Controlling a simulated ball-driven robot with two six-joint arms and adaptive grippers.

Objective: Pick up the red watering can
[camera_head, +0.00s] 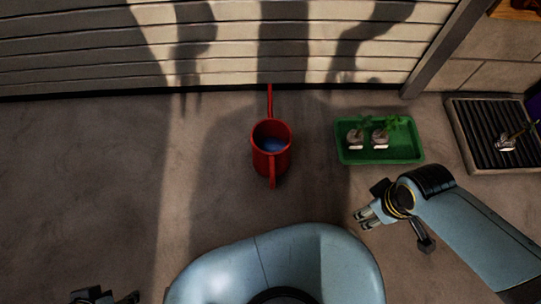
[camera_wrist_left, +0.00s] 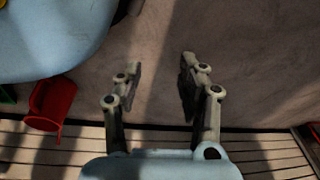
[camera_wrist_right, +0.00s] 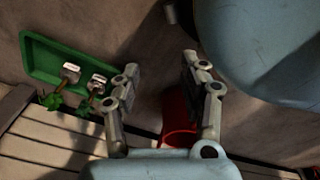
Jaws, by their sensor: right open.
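The red watering can (camera_head: 258,162) stands upright on the floor in the middle of the head view, with bluish water inside. Its thin spout points to the shutter and its handle faces me. The can also shows at the left of the left wrist view (camera_wrist_left: 50,101) and, partly behind a finger, in the right wrist view (camera_wrist_right: 177,112). My right gripper (camera_head: 362,218) is open and empty, to the right of the can and nearer me. My left gripper (camera_head: 106,297) is at the bottom left edge, mostly cut off; the left wrist view shows its fingers (camera_wrist_left: 160,80) apart and empty.
A green tray (camera_head: 414,156) with two small potted plants lies right of the can. A dark slatted tray (camera_head: 471,128) holding a small plant is farther right. A slatted shutter (camera_head: 90,55) closes off the back. The floor left of the can is clear.

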